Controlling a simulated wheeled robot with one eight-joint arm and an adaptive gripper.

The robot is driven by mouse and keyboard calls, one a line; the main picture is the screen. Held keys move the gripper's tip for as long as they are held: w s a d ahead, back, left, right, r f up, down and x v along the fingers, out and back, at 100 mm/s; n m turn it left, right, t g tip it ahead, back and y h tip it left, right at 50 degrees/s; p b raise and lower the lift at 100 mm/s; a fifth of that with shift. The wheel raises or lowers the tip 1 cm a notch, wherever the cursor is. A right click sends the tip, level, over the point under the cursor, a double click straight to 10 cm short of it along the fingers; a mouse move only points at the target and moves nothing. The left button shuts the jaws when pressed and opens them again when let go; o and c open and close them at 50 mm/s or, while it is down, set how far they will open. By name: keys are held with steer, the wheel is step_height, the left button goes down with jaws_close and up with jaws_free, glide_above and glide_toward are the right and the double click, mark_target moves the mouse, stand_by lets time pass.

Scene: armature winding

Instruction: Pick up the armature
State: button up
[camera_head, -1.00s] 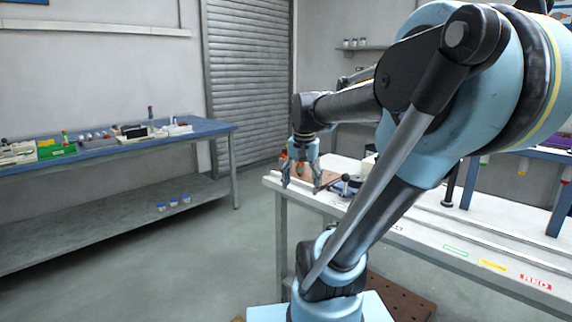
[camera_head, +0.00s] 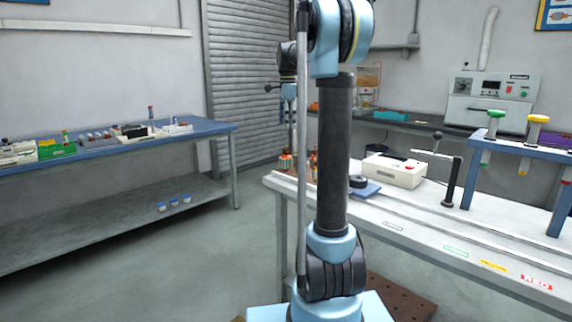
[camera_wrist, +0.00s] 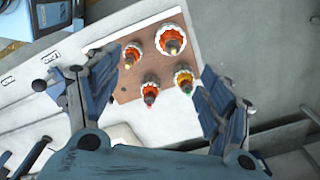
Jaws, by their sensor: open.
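Several armatures stand on a brown board (camera_wrist: 130,94) in the wrist view. They have orange-red windings and tips of different colours: a large one (camera_wrist: 171,40) at the upper right, one (camera_wrist: 132,54) at the upper left, a red-tipped one (camera_wrist: 150,90) at the lower left, and a green-tipped one (camera_wrist: 184,79) at the lower right. My gripper (camera_wrist: 165,98) is open above the board, its fingers spread on either side, touching none of them. In the head view, armatures (camera_head: 286,160) show at the left end of the white bench, partly hidden by my arm.
The white bench (camera_head: 420,218) carries a cream box (camera_head: 394,170), a lever stand (camera_head: 450,180) and a blue rack (camera_head: 530,146) with coloured-handled tools. A blue-topped table (camera_head: 100,146) with small parts stands at left. The floor between is clear.

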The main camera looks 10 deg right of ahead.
mark_target(286, 159)
steer(key=shift+m, duration=0.5)
steer(key=f, duration=0.5)
steer(key=w+f, duration=0.1)
steer(key=f, duration=0.5)
steer(key=w+f, duration=0.1)
steer(key=f, duration=0.5)
steer(key=shift+w+a+f, duration=0.1)
steer(key=shift+w, duration=0.15)
steer(key=c, duration=1.6)
steer(key=shift+c, duration=0.2)
step_height(286, 159, up, 10)
steer(key=shift+r, duration=0.1)
